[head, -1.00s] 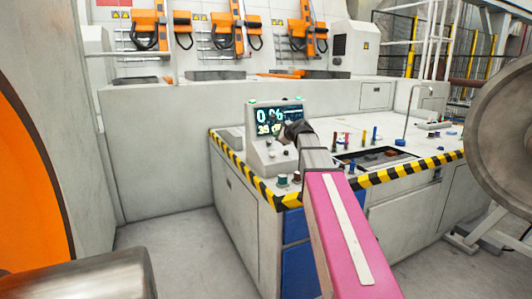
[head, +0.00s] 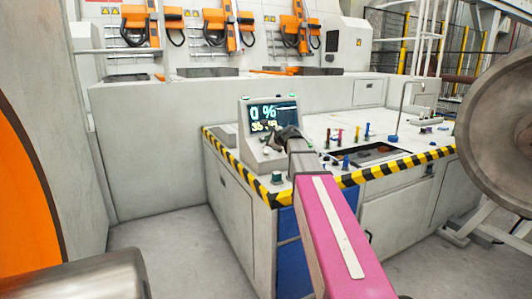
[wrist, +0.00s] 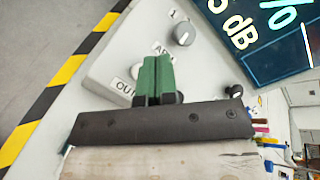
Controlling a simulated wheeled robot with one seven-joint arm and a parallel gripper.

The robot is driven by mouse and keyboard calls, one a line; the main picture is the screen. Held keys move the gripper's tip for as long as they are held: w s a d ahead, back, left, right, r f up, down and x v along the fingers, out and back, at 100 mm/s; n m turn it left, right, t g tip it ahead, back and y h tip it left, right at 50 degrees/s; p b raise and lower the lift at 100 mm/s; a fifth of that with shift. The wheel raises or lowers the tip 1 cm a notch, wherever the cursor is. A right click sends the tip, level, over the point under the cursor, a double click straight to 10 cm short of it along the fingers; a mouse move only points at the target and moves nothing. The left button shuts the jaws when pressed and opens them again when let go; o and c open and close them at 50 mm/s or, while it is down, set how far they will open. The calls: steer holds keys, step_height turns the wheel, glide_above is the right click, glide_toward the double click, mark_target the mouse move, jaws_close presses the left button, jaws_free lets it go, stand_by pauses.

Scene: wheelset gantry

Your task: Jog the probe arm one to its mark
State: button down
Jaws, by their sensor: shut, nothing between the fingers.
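A small grey control box (head: 262,152) stands at the near corner of the bench. Its screen (head: 273,115) reads 0 % above a smaller yellow line; in the wrist view the screen (wrist: 262,28) shows part of a dB figure. The sloped panel (wrist: 118,60) carries a grey knob (wrist: 184,34), a label that starts with "A" and one that starts "OU". My gripper (wrist: 157,66) has its green fingers together, empty, over the panel. They partly hide a round pale control; contact cannot be told. Orange arm units (head: 222,24) hang at the back wall; which is one is unclear.
The bench (head: 408,145) has a black-and-yellow striped edge and a dark recess (head: 372,152), with several small coloured items behind it. A large grey wheel (head: 500,140) stands at right, an orange disc (head: 25,200) at left. Grey floor (head: 185,245) is open before the bench.

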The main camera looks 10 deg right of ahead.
mark_target(266, 152)
steer(key=shift+w+a+f, duration=0.15)
steer(key=shift+w+f, duration=0.2)
steer(key=shift+f, duration=0.45)
steer(key=shift+w+a+f, duration=0.1)
steer(key=shift+w+f, duration=0.25)
steer(key=shift+f, duration=0.45)
steer(key=shift+f, duration=0.15)
stand_by(0.8)
steer(key=shift+w+f, duration=0.15)
steer(key=shift+f, duration=0.1)
